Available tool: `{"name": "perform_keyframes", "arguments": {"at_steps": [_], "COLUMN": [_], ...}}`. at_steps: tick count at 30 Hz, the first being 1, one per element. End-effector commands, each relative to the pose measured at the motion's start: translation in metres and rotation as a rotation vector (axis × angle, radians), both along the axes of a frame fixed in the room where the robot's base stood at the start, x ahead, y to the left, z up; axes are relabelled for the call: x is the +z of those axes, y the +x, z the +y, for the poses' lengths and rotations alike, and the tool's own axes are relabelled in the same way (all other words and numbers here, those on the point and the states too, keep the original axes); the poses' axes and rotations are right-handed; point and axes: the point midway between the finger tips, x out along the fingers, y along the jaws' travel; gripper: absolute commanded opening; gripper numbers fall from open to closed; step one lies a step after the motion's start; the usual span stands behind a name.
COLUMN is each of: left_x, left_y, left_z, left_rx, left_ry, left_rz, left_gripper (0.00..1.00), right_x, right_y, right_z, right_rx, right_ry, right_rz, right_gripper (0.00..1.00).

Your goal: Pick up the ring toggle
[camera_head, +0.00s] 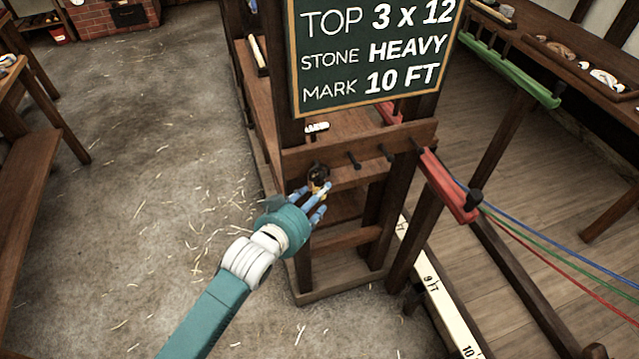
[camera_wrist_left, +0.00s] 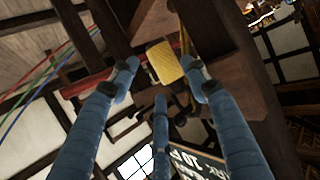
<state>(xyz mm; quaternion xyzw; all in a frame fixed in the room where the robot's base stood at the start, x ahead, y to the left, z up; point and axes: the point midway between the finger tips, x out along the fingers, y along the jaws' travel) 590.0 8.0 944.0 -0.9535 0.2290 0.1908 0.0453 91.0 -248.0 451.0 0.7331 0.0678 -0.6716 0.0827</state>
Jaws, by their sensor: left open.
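My left gripper (camera_head: 321,197) reaches to the wooden stand's peg rail (camera_head: 400,142), its blue fingers spread. A small dark rounded thing (camera_head: 318,172) shows just beyond the fingertips at the rail; I cannot tell if it is the ring toggle. In the left wrist view, a yellow ribbed block (camera_wrist_left: 164,62), perhaps part of the toggle, lies just beyond and between the open fingers (camera_wrist_left: 161,82). A yellow cord shows beside it. No finger is clearly touching it. My right gripper is not in view.
A green chalkboard (camera_head: 375,55) stands above the rail. Dark pegs (camera_head: 353,160) stick out to the right. A red bracket (camera_head: 447,187) with blue, green and red ropes (camera_head: 545,255) is further right. A marked white beam (camera_head: 437,290) lies below.

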Motion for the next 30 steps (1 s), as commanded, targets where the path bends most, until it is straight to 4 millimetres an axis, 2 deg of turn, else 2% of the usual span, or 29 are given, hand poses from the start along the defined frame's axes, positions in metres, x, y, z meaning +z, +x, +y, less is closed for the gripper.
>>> {"name": "perform_keyframes", "arguments": {"at_steps": [13, 23, 24, 29, 30], "left_x": [-0.020, -0.024, -0.024, -0.024, -0.024], "left_y": [0.037, 0.042, 0.042, 0.042, 0.042], "left_z": [-0.017, -0.019, -0.019, -0.019, -0.019], "left_rx": [-0.001, -0.002, -0.001, -0.001, -0.001], "left_ry": [-0.001, 0.000, 0.000, 0.000, 0.000], "left_rz": [-0.001, -0.001, -0.001, -0.001, -0.001], "left_gripper": [0.46, 0.46, 0.44, 0.13, 0.09], "right_x": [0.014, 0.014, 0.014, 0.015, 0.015], "right_y": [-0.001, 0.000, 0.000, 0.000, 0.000], "right_z": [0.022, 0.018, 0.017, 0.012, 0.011], "right_rx": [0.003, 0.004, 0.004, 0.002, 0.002], "right_ry": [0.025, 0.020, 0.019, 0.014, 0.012], "right_rz": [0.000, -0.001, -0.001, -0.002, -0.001], "right_gripper": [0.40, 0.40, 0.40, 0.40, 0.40]}}
